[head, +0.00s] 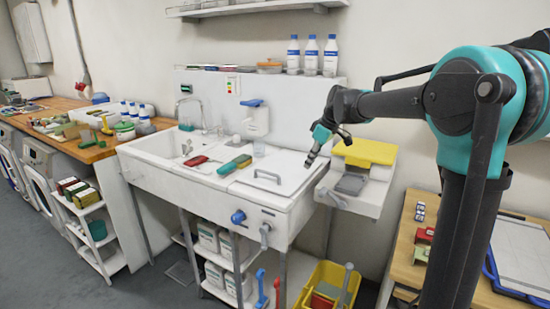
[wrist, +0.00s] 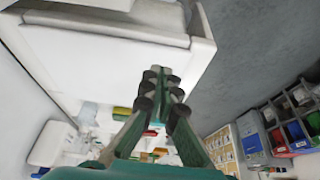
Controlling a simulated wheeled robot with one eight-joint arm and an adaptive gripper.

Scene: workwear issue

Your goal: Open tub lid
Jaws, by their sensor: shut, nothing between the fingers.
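A white lid (head: 275,178) with a grey bar handle (head: 267,175) lies flat and closed over the right part of the white sink tub (head: 150,150). My gripper (head: 310,158) is in the air above the lid's right end, pointing down and left, apart from the handle. Its two fingers are together and hold nothing; they also show in the wrist view (wrist: 160,90). A large white panel (wrist: 110,55) fills the upper left of the wrist view; I cannot tell which part of the tub it is.
A green brush (head: 234,165) and a red tool (head: 196,160) lie on the tub left of the lid. A white stand with a yellow top (head: 366,150) is close on the right.

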